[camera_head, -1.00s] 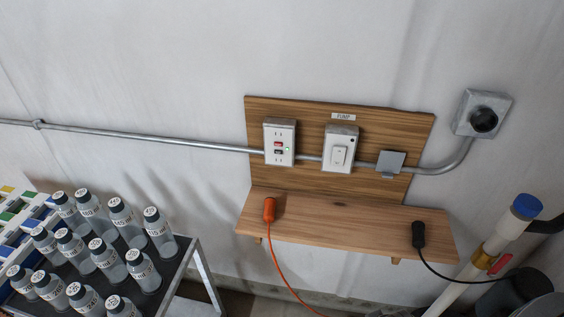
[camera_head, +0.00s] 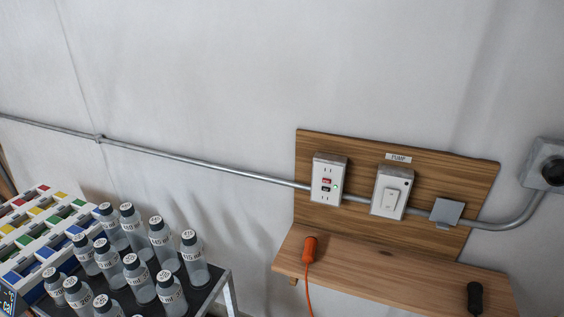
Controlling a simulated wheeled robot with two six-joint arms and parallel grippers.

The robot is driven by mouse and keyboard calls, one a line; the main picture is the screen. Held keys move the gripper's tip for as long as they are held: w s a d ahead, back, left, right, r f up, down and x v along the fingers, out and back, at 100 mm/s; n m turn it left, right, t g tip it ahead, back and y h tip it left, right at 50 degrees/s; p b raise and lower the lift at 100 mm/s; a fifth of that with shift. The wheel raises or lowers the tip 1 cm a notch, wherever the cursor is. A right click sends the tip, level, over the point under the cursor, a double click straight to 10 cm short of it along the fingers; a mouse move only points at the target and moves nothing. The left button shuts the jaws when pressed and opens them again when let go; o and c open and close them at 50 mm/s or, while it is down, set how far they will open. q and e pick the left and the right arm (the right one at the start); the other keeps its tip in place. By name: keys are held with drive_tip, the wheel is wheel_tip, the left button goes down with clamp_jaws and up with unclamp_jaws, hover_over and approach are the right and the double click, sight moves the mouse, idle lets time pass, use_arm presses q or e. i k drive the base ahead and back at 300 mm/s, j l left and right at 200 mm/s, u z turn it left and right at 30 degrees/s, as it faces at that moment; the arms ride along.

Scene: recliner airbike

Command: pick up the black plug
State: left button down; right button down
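The black plug (camera_head: 475,297) stands upright on the right end of the wooden shelf (camera_head: 390,276), near the bottom right of the head view. Its cord is out of the frame. An orange plug (camera_head: 309,248) with an orange cord stands on the left end of the same shelf. Neither of my grippers shows in the head view.
A wooden backboard above the shelf carries a white outlet (camera_head: 328,179), a switch box (camera_head: 391,193) labelled PUMP and a grey covered box (camera_head: 447,211). A conduit (camera_head: 210,161) runs along the wall. A rack with several bottles (camera_head: 163,243) stands at left.

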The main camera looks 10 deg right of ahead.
sight(475, 290)
drive_tip(key=z, duration=1.75)
